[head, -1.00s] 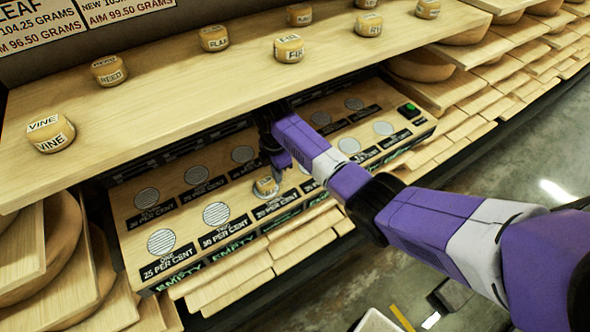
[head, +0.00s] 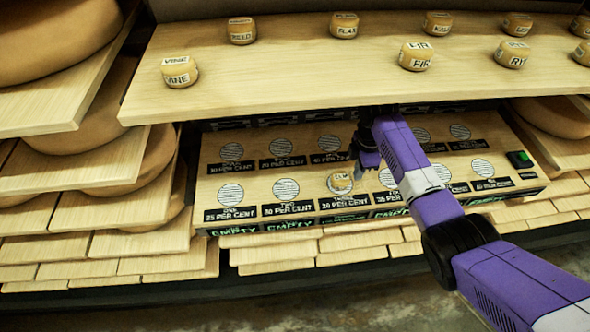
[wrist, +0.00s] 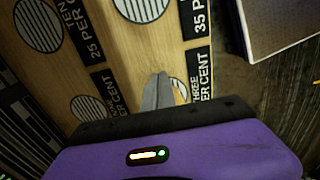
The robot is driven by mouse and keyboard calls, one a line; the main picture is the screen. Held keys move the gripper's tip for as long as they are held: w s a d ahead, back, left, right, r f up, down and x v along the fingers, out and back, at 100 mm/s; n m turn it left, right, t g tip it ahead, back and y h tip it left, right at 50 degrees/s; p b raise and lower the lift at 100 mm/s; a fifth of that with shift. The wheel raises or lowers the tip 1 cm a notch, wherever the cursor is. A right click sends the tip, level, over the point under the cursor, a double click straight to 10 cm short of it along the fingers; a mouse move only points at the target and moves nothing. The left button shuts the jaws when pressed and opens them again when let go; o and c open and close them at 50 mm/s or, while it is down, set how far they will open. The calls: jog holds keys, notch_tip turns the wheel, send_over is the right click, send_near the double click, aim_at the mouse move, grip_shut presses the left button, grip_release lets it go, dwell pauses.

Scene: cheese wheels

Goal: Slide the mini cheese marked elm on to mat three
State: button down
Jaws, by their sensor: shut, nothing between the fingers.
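The board (head: 262,178) carries two rows of mats; the other mats I can see are bare. A shelf (head: 300,85) with several labelled cheeses, including vine (head: 179,72) and fir (head: 415,57), overhangs the back. A green button (head: 520,158) is at the board's right end.

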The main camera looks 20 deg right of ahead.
jog(key=r, duration=0.1)
jog(key=a+r, duration=0.1)
jog(key=r, duration=0.1)
jog(key=shift+w+a+r+b, duration=0.1)
jog(key=shift+w+b, duration=0.05)
jog(key=shift+b, duration=0.15)
jog(key=w+a+b, duration=0.1)
jog(key=a, duration=0.5)
jog(key=w+a+b, duration=0.1)
jog(key=w+a, duration=0.1)
jog(key=a, duration=0.4)
jog(key=w+a+b, duration=0.2)
jog(key=a, duration=0.5)
jog(key=shift+w, duration=0.2)
jog(key=shift+s, duration=0.1)
